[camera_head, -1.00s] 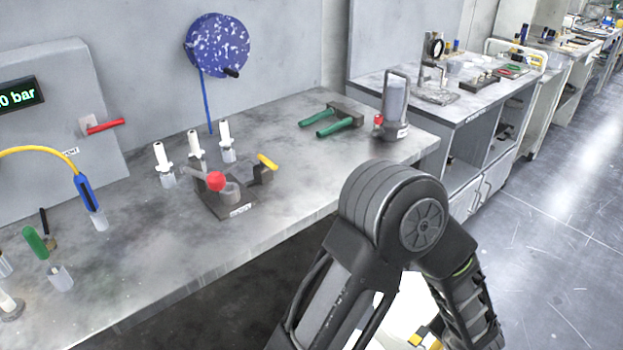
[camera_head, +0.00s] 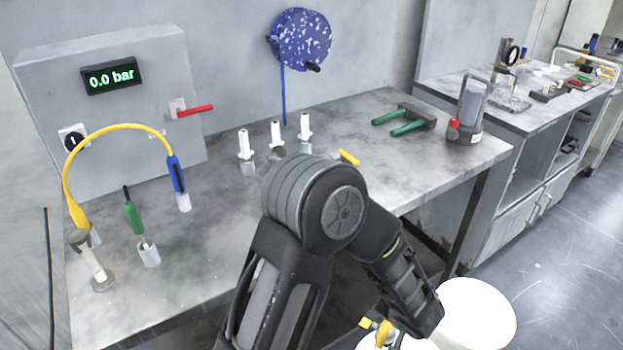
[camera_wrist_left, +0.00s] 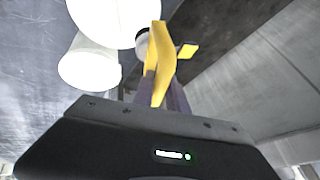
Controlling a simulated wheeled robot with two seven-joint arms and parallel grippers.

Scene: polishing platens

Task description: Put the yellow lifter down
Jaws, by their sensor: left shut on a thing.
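My left gripper (camera_wrist_left: 163,98) is shut on the yellow lifter (camera_wrist_left: 160,60) in the left wrist view. The lifter shows as a bent yellow strip standing up between the dark fingers, with a small yellow piece to its right. In the head view a bit of yellow (camera_head: 378,332) shows low in the frame, beside the end of my arm and in front of the bench. The gripper's fingers cannot be made out there. The lifter is held off the bench (camera_head: 225,240). My right gripper is not in view.
My arm hides the bench's middle front. The bench's left middle has bare room.

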